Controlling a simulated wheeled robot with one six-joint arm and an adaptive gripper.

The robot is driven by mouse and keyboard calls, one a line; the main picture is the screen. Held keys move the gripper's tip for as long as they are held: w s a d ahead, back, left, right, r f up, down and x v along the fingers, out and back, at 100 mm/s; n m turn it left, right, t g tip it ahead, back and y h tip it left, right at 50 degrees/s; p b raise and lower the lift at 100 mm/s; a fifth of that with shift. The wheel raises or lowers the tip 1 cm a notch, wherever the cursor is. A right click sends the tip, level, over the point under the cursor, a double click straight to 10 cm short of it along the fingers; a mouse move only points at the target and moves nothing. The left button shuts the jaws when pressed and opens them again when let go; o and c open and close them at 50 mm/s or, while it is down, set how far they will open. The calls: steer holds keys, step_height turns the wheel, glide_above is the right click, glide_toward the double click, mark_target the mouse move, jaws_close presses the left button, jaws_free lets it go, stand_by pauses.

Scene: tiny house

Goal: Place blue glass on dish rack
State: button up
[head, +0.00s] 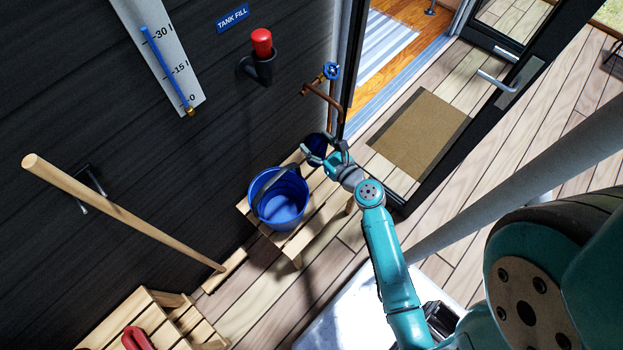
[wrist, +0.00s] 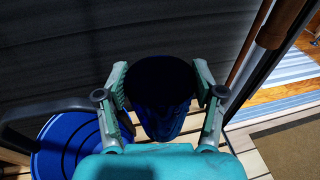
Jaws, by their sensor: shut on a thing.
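A dark blue glass (wrist: 162,118) is between the two fingers of my gripper (wrist: 160,78) in the wrist view. Its open top looks nearly black, and its body tapers downward. In the head view the glass (head: 316,147) shows as a small dark blue shape beside the fingers, partly covered by them. My gripper (head: 325,150) is shut on it, over or beside the far end of a slatted wooden bench. I cannot tell whether the glass touches the bench. No dish rack shows in either view.
A blue bucket (head: 281,201) stands on the slatted bench (head: 318,218), left of my gripper. A copper pipe with a blue valve (head: 331,71) is on the wall close behind. A doorway with an open door (head: 480,110) and a brown mat (head: 418,124) are to the right.

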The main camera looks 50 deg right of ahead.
step_height(320, 180, down, 23)
steer(key=shift+f, duration=0.1)
stand_by(0.6)
steer(key=shift+f, duration=0.1)
steer(key=o, duration=1.8)
steer(key=shift+c, duration=0.2)
steer(key=v, duration=1.2)
